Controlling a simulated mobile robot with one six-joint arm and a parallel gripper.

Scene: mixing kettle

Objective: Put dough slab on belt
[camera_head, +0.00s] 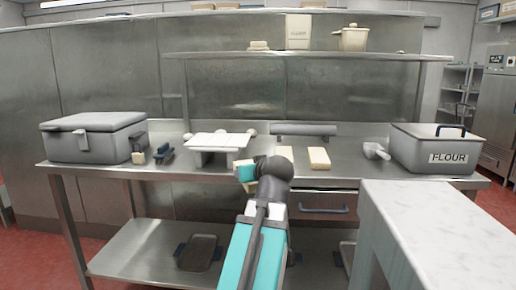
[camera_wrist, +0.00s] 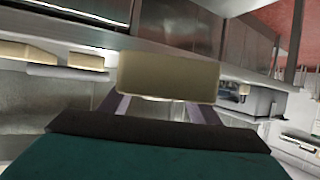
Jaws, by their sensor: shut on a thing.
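My gripper (camera_head: 255,168) is in front of the steel table, near its front edge, at mid-width. It is shut on a pale dough slab (camera_wrist: 168,75), which fills the middle of the wrist view between the two fingers. In the head view the held slab (camera_head: 245,173) shows only in part, beside the dark wrist. A small white-topped stand (camera_head: 217,140), seemingly the belt, is on the table behind and left of my gripper. Two more pale slabs lie on the table right of the gripper, the nearer one (camera_head: 319,158) in plain view.
A grey lidded box (camera_head: 92,138) stands at the table's left end, with small tools beside it. A FLOUR bin (camera_head: 435,150) and a scoop (camera_head: 376,150) are at the right. A grey roller (camera_head: 303,130) lies at the back. A pale counter (camera_head: 425,220) juts in at front right.

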